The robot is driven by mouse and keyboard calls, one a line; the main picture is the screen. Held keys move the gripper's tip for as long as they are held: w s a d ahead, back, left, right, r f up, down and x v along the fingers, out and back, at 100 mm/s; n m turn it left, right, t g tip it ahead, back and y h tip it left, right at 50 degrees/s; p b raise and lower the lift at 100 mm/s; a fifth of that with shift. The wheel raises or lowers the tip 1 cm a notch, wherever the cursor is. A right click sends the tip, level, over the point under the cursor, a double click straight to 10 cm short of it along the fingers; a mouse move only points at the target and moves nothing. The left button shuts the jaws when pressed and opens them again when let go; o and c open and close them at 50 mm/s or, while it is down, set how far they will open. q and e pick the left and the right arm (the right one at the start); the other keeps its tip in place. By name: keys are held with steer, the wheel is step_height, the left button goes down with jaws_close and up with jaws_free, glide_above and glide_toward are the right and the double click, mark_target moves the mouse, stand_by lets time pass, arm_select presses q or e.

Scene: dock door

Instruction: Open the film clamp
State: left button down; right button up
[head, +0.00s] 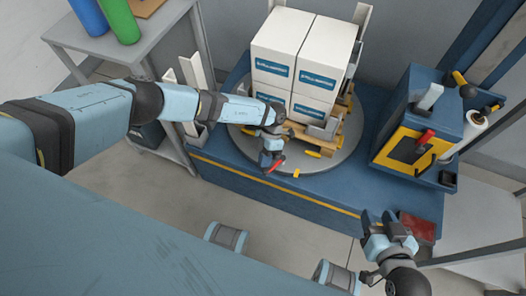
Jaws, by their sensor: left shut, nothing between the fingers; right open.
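My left gripper (270,152) is shut and reaches down at the front edge of the grey turntable (345,160). A small red lever-like part (276,166) shows right at its fingertips, with a small yellow piece (296,174) just to its right. These look like parts of the film clamp, but the gripper hides much of it; I cannot tell whether the fingers touch it or whether the clamp is open. My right gripper (385,240) is open and empty at the lower right, in front of the blue base (300,205).
White cartons (290,45) stand on a wooden pallet (315,145) on the turntable. At right is a blue unit with a yellow-framed panel (385,155), a red lever (425,138) and a white film roll (476,130). A grey table (75,35) with bottles stands at upper left.

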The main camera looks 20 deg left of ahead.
arm_select(q)
steer(key=d+n+h+p, duration=0.1)
steer(key=s+n+h+p, duration=0.1)
steer(key=n, duration=0.1)
steer(key=shift+s+d+n, duration=0.1)
steer(key=shift+d+n, duration=0.2)
steer(key=shift+d, duration=0.1)
arm_select(e)
steer(key=shift+d+r, duration=0.15)
arm_select(q)
steer(key=shift+d, duration=0.1)
arm_select(e)
steer(key=shift+w+r, duration=0.1)
arm_select(q)
steer(key=shift+r, duration=0.1)
arm_select(e)
steer(key=shift+r, duration=0.1)
arm_select(q)
steer(key=shift+r, duration=0.2)
steer(key=p+v, duration=0.4)
steer(key=v, duration=0.5)
steer(key=shift+r, duration=0.2)
arm_select(e)
steer(key=shift+w+d+r+g+h, duration=0.1)
steer(key=shift+w+d+g+h, duration=0.25)
steer(key=shift+d+g, duration=0.2)
